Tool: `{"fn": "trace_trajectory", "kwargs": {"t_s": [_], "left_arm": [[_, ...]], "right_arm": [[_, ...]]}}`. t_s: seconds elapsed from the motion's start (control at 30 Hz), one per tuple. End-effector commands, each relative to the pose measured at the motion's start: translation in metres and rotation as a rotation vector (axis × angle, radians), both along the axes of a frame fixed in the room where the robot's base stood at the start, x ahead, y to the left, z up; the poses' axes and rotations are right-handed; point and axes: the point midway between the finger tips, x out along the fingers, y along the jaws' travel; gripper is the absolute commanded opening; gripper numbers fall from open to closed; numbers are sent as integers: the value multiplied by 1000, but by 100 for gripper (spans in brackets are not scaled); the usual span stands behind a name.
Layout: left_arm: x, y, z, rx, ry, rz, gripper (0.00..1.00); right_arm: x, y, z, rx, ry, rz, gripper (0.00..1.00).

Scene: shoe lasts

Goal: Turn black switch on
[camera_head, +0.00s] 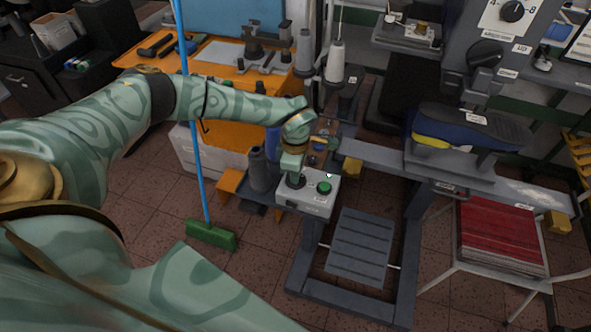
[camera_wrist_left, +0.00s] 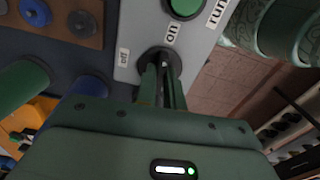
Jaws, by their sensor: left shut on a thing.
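A grey control box (camera_head: 309,199) stands on the dark machine frame and carries a round green button (camera_head: 324,187). Beside the button is the black switch (camera_head: 296,183), partly covered by my left gripper (camera_head: 294,176). In the left wrist view, the fingers of my left gripper (camera_wrist_left: 162,66) are shut on the black switch (camera_wrist_left: 147,57). An "off" label (camera_wrist_left: 123,57) and an "on" label (camera_wrist_left: 172,34) lie around it. The green button (camera_wrist_left: 186,7) with a "run" label shows at the top. The fingers hide which way the knob points. My right gripper is not in view.
A blue-handled green broom (camera_head: 211,235) stands left of the box. An orange bench (camera_head: 150,62) with tools is behind. A grey slatted pedal (camera_head: 358,247) lies below. A stool with a red seat (camera_head: 500,237) stands at the right.

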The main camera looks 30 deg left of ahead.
Motion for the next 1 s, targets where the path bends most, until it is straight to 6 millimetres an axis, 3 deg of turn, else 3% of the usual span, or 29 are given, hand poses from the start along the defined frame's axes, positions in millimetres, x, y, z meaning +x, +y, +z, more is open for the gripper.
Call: {"fn": "trace_trajectory", "kwargs": {"t_s": [0.73, 0.8, 0.83, 1.0], "left_arm": [[2, 1, 2, 1, -6, -87, 0], [2, 1, 2, 1, -6, -86, 27], [2, 1, 2, 1, -6, -86, 32], [1, 0, 1, 1, -3, -86, 32]], "right_arm": [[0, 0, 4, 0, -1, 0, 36], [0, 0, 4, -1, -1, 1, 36], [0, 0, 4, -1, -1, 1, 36], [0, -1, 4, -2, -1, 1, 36]]}}
